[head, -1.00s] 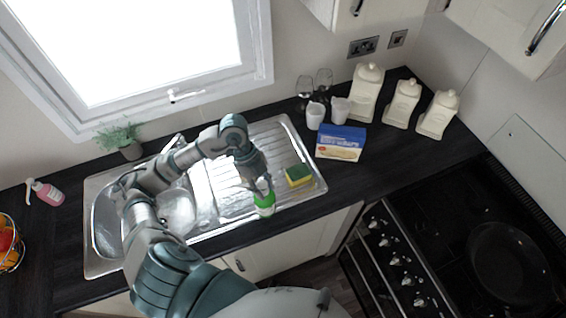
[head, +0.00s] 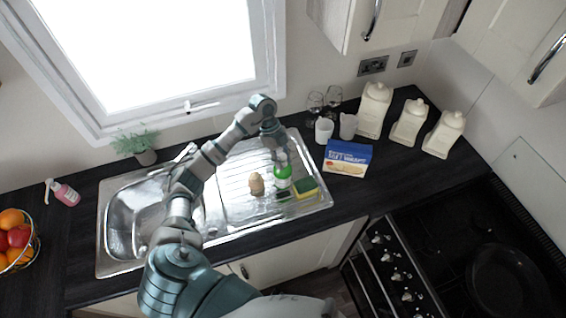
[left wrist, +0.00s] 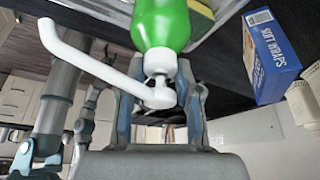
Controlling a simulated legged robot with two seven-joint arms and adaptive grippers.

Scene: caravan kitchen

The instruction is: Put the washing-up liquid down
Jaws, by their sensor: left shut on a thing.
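The washing-up liquid (head: 283,178) is a green bottle with a white pump top, upright over the ribbed drainer of the steel sink (head: 236,205). It also shows in the left wrist view (left wrist: 162,22), with its long white spout (left wrist: 95,63) pointing left. My left gripper (head: 279,152) comes from above and is shut on the pump top; its fingers (left wrist: 160,85) flank the white neck. Whether the bottle's base touches the drainer I cannot tell. My right gripper is in neither view.
A yellow and green sponge (head: 306,189) lies just right of the bottle. A brown object (head: 256,184) stands just left of it. A blue wraps box (head: 347,158), white cups (head: 324,130) and glasses stand further right. Dark worktop (head: 375,185) is clear at front right.

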